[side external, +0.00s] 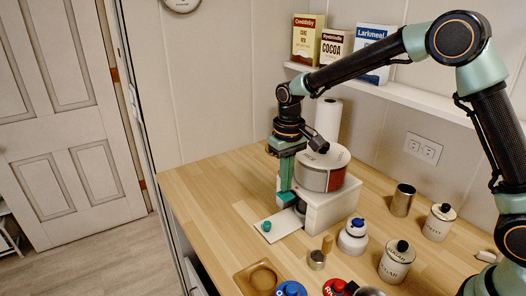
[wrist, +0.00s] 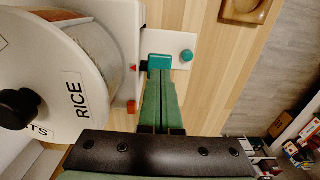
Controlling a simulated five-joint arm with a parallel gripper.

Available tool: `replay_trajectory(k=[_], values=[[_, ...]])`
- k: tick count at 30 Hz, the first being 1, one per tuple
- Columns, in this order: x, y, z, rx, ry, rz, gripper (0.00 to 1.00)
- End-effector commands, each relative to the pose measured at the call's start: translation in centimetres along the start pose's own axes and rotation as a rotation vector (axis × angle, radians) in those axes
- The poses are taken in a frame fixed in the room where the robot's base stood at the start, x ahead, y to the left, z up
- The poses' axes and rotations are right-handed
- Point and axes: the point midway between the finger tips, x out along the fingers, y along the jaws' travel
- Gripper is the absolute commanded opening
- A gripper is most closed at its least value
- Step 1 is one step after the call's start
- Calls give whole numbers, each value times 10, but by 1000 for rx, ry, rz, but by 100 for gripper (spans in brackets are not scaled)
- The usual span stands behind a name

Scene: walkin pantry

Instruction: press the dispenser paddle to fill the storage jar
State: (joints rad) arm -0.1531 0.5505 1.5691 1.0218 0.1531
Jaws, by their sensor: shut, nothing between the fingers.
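The dispenser has a white body (side external: 332,208) and a round drum (side external: 325,170) on the wooden counter; the drum reads RICE in the wrist view (wrist: 70,103). My gripper (side external: 287,187) points down at the dispenser's front, fingers together and empty. In the wrist view, my fingertips (wrist: 160,82) meet the edge of the teal paddle (wrist: 159,62) or sit just over it; I cannot tell if they press it. A white plate (wrist: 182,42) with a teal knob (wrist: 187,56) extends beyond the paddle. A small dark shape (side external: 300,208) shows under the dispenser front; I cannot tell if it is the storage jar.
Lidded canisters (side external: 396,262), a blue-topped jar (side external: 353,236) and a metal cup (side external: 402,200) stand right of the dispenser. A wooden tray (side external: 244,279) and red and blue lids are at the front. A paper roll (side external: 328,118) stands behind. The counter's left is clear.

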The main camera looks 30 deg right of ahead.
Motion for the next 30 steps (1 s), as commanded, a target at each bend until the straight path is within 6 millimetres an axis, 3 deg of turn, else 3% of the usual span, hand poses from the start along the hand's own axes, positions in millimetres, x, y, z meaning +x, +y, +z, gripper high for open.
replay_trajectory(k=[12, 30], values=[[15, 0, 0, 0, -1, 0, 0], [19, 0, 0, 0, 0, 0, 0]])
